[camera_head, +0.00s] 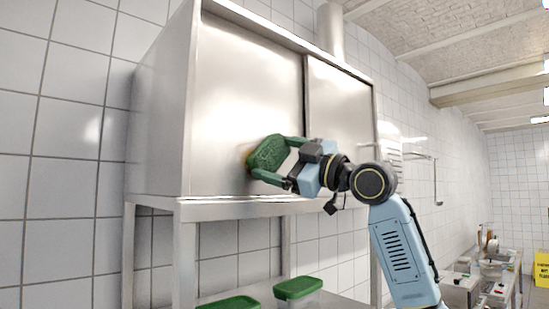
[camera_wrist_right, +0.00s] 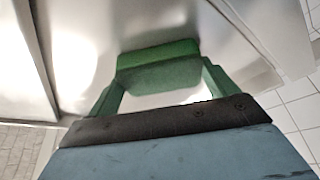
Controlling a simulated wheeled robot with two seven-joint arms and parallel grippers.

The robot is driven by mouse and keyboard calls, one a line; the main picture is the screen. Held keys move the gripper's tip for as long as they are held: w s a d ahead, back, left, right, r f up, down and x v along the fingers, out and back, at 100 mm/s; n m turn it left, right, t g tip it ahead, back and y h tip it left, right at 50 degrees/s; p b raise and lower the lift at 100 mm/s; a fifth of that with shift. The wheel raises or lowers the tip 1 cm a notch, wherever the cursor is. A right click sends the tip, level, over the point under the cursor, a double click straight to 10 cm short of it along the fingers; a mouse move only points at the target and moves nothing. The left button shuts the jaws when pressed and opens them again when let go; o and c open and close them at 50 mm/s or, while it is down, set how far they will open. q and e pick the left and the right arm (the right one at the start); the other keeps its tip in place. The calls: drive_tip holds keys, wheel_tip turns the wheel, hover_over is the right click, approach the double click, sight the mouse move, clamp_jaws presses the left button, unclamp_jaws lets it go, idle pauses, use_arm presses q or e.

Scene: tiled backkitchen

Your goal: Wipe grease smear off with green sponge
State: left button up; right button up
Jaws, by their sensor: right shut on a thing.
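The green sponge (camera_head: 268,153) is held in my right gripper (camera_head: 278,160), whose green fingers are shut on it. The sponge is at the left sliding door of the steel cabinet (camera_head: 245,90), low on its face. In the right wrist view the sponge (camera_wrist_right: 158,66) sits between the two fingers, close to the metal surface. Whether it presses on the door I cannot tell for sure. My left gripper is in neither view.
The cabinet stands on a steel table (camera_head: 215,208) against a white tiled wall. Containers with green lids (camera_head: 298,287) sit on the shelf below. A counter with several items (camera_head: 490,270) and a yellow sign (camera_head: 542,268) are at the far right.

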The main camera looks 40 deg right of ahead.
drive_tip(key=shift+w+d, duration=0.15)
drive_tip(key=shift+d, duration=1.4)
drive_tip(key=shift+s+a, duration=0.2)
drive_tip(key=shift+a, duration=2.5)
drive_tip(key=shift+s+a, duration=0.2)
drive_tip(key=shift+a, duration=2.45)
drive_tip(key=shift+d, duration=0.95)
drive_tip(key=shift+w+d, duration=0.15)
drive_tip(key=shift+d, duration=1.35)
drive_tip(key=shift+w+d, duration=0.15)
drive_tip(key=shift+d, duration=1.3)
drive_tip(key=shift+w+d, duration=0.15)
drive_tip(key=shift+d, duration=1.35)
drive_tip(key=shift+s+a, duration=0.15)
drive_tip(key=shift+a, duration=1.65)
drive_tip(key=shift+s+a, duration=0.15)
drive_tip(key=shift+a, duration=1.65)
drive_tip(key=shift+s+a, duration=0.15)
drive_tip(key=shift+a, duration=1.65)
drive_tip(key=shift+s, duration=0.55)
drive_tip(key=shift+s+d+b, duration=0.15)
drive_tip(key=shift+s+b, duration=0.1)
drive_tip(key=shift+s, duration=0.95)
drive_tip(key=shift+s+d+b, duration=0.1)
drive_tip(key=shift+s+b, duration=0.15)
drive_tip(key=shift+s, duration=0.95)
